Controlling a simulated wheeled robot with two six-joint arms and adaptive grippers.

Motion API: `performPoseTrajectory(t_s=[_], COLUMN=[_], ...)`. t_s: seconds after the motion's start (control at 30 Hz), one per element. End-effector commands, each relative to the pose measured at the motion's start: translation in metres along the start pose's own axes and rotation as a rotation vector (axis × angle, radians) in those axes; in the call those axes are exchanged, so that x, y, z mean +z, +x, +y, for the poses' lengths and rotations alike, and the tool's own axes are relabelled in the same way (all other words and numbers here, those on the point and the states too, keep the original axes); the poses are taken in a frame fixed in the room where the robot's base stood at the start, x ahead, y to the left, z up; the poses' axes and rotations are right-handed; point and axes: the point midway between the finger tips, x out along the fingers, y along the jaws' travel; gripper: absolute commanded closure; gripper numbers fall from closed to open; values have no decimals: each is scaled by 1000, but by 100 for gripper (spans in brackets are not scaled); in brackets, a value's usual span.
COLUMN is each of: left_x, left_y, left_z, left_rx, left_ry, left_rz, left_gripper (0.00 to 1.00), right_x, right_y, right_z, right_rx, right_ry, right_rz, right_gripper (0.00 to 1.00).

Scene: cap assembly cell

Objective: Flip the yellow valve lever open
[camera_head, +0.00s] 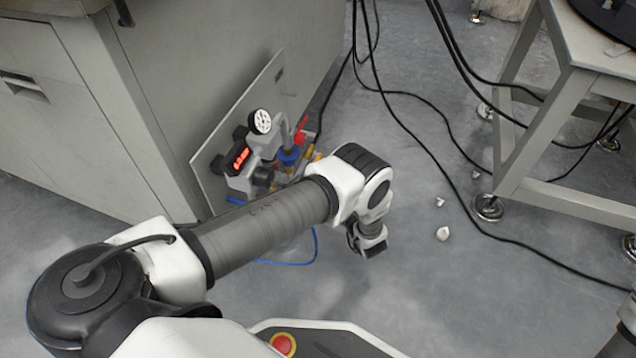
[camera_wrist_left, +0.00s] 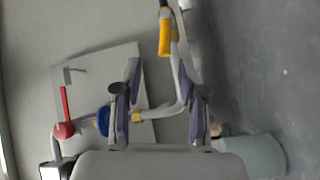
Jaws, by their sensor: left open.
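The yellow valve lever (camera_wrist_left: 165,32) shows in the left wrist view near the top centre, on a grey pipe. My left gripper (camera_wrist_left: 159,78) is open, its two fingers pointing towards the lever. The lever appears beyond the fingertips, roughly in line with the gap, with no contact visible. The pipe and a small yellow fitting (camera_wrist_left: 137,116) show between the fingers. In the head view my left arm hides most of the lever's area and the gripper's fingers. My right gripper is not in view.
The valve panel (camera_head: 209,157) leans by a grey cabinet (camera_head: 100,130). It carries a round gauge (camera_head: 260,121), a red-lit display (camera_head: 239,158), a red handle (camera_head: 301,128) and a blue part (camera_head: 289,157). Black cables (camera_head: 455,150) and a metal table (camera_head: 540,140) are at right.

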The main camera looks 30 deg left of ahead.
Motion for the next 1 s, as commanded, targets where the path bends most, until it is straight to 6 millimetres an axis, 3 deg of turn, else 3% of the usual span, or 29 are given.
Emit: performPoseTrajectory(t_s=[0.03,0.17,0.5,0.8,0.83,0.93,1.0], left_x=[2,1,1,0,0,0,0], left_y=[0,10,70,78,78,78,77], left_z=[-11,-11,-12,-8,-8,-8,-8], left_rx=[-1,-2,-2,-3,-3,-3,-3], left_ry=[3,5,5,7,7,7,7], left_rz=[0,1,0,-2,-2,-2,-2], left_gripper=[59,59,59,59,62,98,100], right_x=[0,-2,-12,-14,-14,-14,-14], right_y=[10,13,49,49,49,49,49], right_z=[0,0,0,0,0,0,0], right_rx=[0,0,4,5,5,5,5], right_ry=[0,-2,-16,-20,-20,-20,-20], right_rz=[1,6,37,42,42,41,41], right_gripper=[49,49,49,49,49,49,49])
